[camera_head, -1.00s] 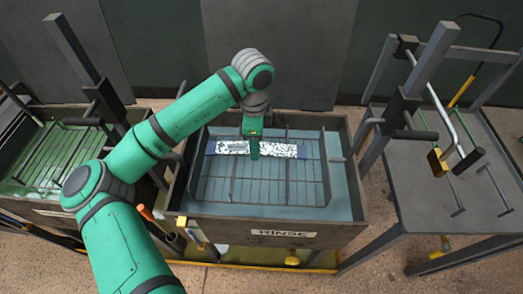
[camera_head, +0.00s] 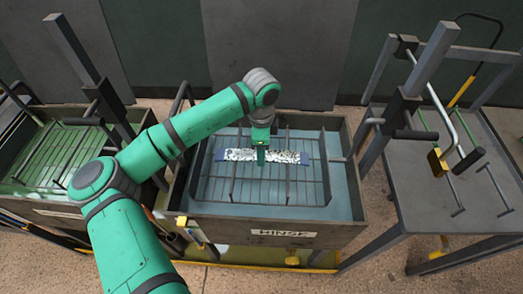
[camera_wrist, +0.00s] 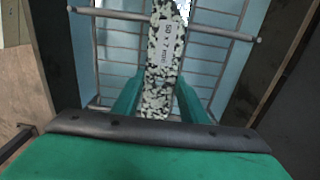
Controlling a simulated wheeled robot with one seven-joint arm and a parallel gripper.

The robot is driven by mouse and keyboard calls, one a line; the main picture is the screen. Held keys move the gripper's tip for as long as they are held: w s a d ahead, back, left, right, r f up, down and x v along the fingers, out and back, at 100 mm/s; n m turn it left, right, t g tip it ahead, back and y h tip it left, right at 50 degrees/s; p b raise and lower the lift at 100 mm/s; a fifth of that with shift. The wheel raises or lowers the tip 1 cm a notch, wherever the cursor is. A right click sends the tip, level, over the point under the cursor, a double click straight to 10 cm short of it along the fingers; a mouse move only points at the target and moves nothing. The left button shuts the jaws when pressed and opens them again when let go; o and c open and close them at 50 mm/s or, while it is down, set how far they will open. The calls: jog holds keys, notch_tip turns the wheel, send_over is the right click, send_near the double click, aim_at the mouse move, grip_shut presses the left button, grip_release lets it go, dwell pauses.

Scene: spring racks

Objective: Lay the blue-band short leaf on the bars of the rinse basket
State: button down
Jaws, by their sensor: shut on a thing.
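The blue-band short leaf (camera_head: 288,157) is a flat strip with black-and-white speckle and blue ends, lying crosswise over the rinse basket (camera_head: 262,203) in the head view. My gripper (camera_head: 261,163) is shut on the leaf near its middle, from above. In the wrist view the speckled leaf (camera_wrist: 166,45) runs away from between my two green fingers (camera_wrist: 157,100), with printed text on it. The basket bars show beneath and beside it. I cannot tell whether the leaf touches the bars.
The basket sits in a tank labelled RINSE (camera_head: 287,234) holding bluish liquid. A tank with a green-tinted rack (camera_head: 60,160) stands to the left. A grey table (camera_head: 450,185) with an upright post and rods stands to the right. The front of the basket is clear.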

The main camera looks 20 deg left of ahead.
jog(key=shift+f, duration=0.45)
jog(key=c, duration=1.1)
grip_release()
notch_tip(320, 180, up, 13)
jog(key=shift+s, duration=0.1)
